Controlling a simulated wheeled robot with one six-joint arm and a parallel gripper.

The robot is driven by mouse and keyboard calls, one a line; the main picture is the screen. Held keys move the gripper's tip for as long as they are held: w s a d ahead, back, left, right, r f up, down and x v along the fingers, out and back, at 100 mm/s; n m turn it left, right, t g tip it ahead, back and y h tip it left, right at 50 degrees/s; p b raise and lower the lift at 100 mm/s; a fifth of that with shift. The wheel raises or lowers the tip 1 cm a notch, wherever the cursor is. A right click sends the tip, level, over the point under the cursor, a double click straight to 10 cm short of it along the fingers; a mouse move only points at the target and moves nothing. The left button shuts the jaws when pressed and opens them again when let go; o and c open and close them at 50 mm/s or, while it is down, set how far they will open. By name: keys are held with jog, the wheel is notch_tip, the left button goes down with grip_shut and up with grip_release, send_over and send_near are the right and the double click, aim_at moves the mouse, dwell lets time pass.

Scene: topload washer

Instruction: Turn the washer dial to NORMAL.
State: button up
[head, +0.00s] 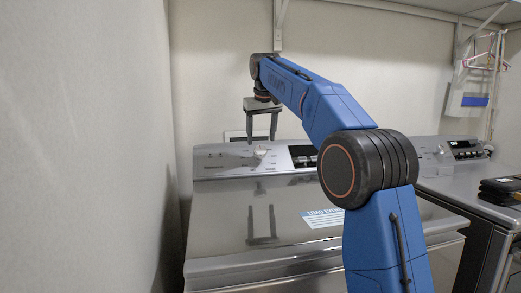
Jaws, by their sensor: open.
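The washer (285,220) is a silver top-loader with its lid closed and a blue-and-white label on the lid. Its control panel (212,165) runs along the back. A small round dial (261,151) sits on the panel, with faint marks around it too small to read, so I cannot tell where it points. My gripper (261,139) hangs from my blue arm, fingers pointing down, open and empty. In the picture its fingertips flank the dial from just above; I cannot tell whether they touch it.
A dark display (304,155) sits right of the dial, partly behind my arm. A second machine (465,185) stands at the right with dark items (502,190) on top. A bare wall (85,150) is close on the left. Hangers (490,55) hang at the upper right.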

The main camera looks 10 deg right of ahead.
aim_at(260, 149)
jog(key=shift+x, duration=3)
jog(key=c, duration=1.1)
